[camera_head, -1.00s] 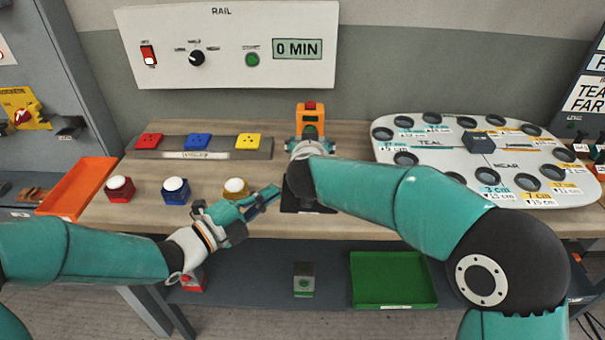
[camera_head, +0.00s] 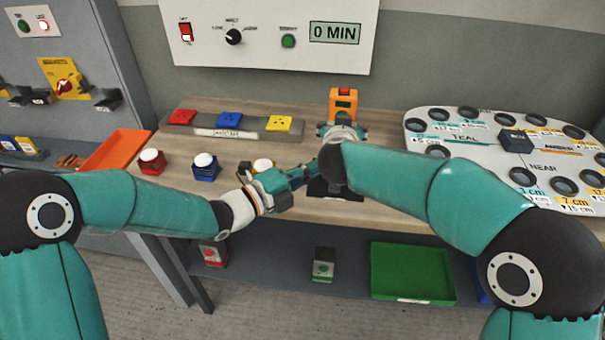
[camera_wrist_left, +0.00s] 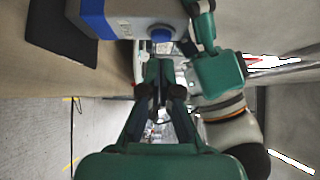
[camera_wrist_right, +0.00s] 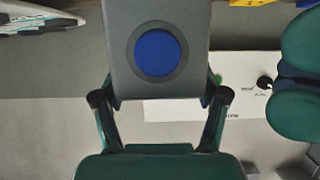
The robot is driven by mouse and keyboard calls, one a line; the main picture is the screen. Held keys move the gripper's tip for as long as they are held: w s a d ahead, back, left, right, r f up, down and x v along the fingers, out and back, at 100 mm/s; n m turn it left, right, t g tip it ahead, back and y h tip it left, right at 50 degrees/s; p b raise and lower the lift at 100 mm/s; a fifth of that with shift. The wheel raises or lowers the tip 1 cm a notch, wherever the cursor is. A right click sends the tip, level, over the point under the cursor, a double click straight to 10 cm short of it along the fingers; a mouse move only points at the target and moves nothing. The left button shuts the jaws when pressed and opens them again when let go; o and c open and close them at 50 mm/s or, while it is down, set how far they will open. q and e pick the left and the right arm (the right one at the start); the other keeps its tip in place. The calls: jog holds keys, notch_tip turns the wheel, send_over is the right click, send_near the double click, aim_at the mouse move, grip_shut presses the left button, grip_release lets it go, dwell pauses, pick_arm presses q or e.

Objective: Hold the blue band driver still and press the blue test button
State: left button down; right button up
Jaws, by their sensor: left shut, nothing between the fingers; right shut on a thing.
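The driver, a grey body with a blue band, shows at the top of the left wrist view (camera_wrist_left: 125,18); a round blue button (camera_wrist_left: 161,34) is on its face. My right gripper (camera_wrist_right: 160,98) is shut on the grey body (camera_wrist_right: 125,75), a finger on each side; a round blue disc (camera_wrist_right: 157,52) faces this camera. In the head view my right wrist hides most of the driver. My left gripper (camera_wrist_left: 160,70) is shut and empty, its tips just below the blue button in its view; I cannot tell if they touch. In the head view it (camera_head: 312,170) is close beside my right gripper.
An orange device (camera_head: 343,103) with a red top stands behind my right gripper. Three round buttons on coloured bases (camera_head: 205,168) stand left. A white board with holes (camera_head: 470,150) lies right. A black mat (camera_head: 335,192) is under my right wrist. A green tray (camera_head: 412,272) is below.

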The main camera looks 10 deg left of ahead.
pick_arm(q)
jog(key=x, duration=0.5)
jog(key=shift+d, duration=0.1)
jog(key=shift+w, duration=1.05)
pick_arm(e)
jog(key=shift+a, duration=0.1)
jog(key=shift+f, duration=0.1)
pick_arm(q)
jog(key=v, duration=1)
pick_arm(e)
jog(key=shift+s+f, duration=0.1)
jog(key=shift+f, duration=0.1)
pick_arm(q)
jog(key=shift+s+f, duration=0.1)
jog(key=shift+s, duration=0.05)
